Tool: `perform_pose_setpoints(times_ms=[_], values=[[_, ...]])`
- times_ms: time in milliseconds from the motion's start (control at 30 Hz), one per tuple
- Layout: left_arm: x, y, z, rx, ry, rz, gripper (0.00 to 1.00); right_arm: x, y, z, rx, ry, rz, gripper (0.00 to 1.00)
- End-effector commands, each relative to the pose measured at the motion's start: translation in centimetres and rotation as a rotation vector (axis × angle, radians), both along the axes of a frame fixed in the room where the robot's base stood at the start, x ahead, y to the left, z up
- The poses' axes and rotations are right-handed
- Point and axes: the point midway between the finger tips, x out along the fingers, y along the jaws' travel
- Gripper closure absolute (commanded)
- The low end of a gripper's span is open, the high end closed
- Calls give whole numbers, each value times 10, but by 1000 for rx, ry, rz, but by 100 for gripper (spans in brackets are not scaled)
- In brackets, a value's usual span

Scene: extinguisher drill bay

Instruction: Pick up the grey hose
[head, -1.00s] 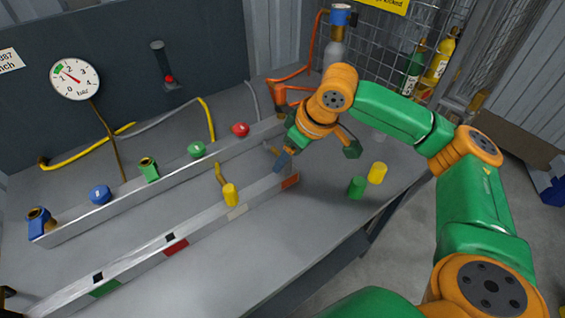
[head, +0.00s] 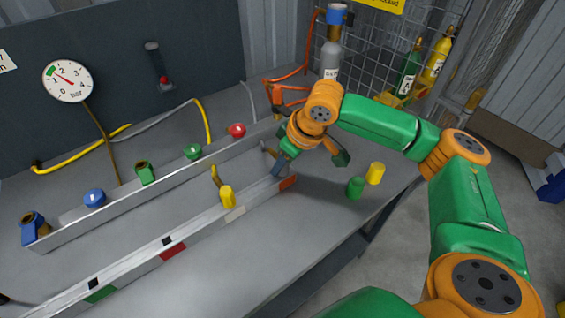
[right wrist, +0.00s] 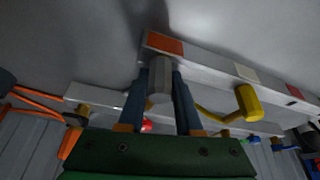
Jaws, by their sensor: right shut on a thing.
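My right gripper (head: 279,168) is at the orange-marked end of the front rail (head: 200,233). In the right wrist view its two dark blue fingers (right wrist: 160,85) are shut on the grey cylindrical end of the grey hose (right wrist: 160,78), one finger on each side. This end lies close to the rail's orange patch (right wrist: 164,44); I cannot tell whether it touches the rail. In the head view a short piece of the grey hose (head: 269,151) shows just left of the fingers; its end is largely hidden by them. My left gripper is not in view.
A yellow hose end (head: 228,197) stands at the front rail, left of my gripper. The back rail (head: 120,207) carries several coloured fittings. A green cylinder (head: 355,188) and a yellow cylinder (head: 375,173) stand right of the gripper. The front of the bench is clear.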

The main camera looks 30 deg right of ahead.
Motion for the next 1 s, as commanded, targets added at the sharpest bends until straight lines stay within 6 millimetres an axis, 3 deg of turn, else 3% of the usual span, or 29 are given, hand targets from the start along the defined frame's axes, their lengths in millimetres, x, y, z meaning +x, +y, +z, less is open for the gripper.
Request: perform_pose_setpoints(times_ms=[200,433,700,1000], values=[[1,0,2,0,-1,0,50,2,1,35,4,-8,0,100],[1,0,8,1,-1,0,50,-50,-3,94,-1,-11,1,100],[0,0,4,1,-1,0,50,-118,-7,120,-2,-7,-2,100],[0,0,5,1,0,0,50,-139,-8,130,0,-3,-2,100]])
